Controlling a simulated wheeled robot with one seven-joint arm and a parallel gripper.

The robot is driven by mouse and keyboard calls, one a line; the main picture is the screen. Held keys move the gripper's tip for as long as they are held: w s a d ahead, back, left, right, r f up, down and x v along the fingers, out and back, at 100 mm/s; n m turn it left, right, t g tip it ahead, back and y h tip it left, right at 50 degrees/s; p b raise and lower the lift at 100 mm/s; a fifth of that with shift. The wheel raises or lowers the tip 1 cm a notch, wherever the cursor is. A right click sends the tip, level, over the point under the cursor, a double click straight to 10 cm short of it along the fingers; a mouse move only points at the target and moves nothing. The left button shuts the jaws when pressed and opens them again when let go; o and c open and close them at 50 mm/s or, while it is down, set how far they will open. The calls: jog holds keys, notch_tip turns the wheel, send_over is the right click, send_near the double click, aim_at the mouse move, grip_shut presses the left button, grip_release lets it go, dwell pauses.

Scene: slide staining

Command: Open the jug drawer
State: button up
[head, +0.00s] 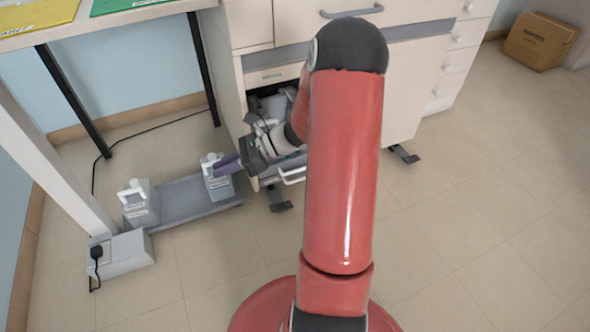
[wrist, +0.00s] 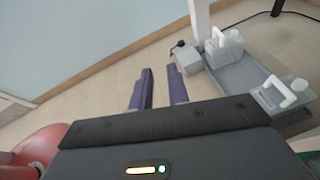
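The drawer with a pale bar handle (head: 292,176) is low in the cabinet at the centre of the head view. It appears pulled out, with a dark opening above it, but my arm hides much of it and I cannot tell how far. The handle is not clearly seen there.
A second white jug (head: 139,203) and the nearer one stand on a low grey platform (head: 188,201), with a white box (head: 122,254) and cable at its left end. A table leg (head: 203,70) stands behind.

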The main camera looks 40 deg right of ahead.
jog(key=w+d+f+m+t+b, duration=0.1)
jog(key=w+d+f+m+t, duration=0.3)
jog(key=d+f+m+t, duration=0.3)
jog(key=m+t+h+b, duration=0.4)
jog(key=m+t+h, duration=0.4)
jog(key=m+h, duration=1.4)
send_near(300, 170)
jog(key=w+d+r+m+y, duration=0.1)
jog(key=w+d+m+y, duration=0.1)
jog(key=m+y, duration=0.2)
jog(key=x, duration=0.7)
jog(key=shift+w+d+r+b, duration=0.15)
jog(key=shift+w+d+b, duration=0.1)
jog(key=shift+b, duration=0.1)
jog(key=shift+a, duration=0.1)
grip_shut()
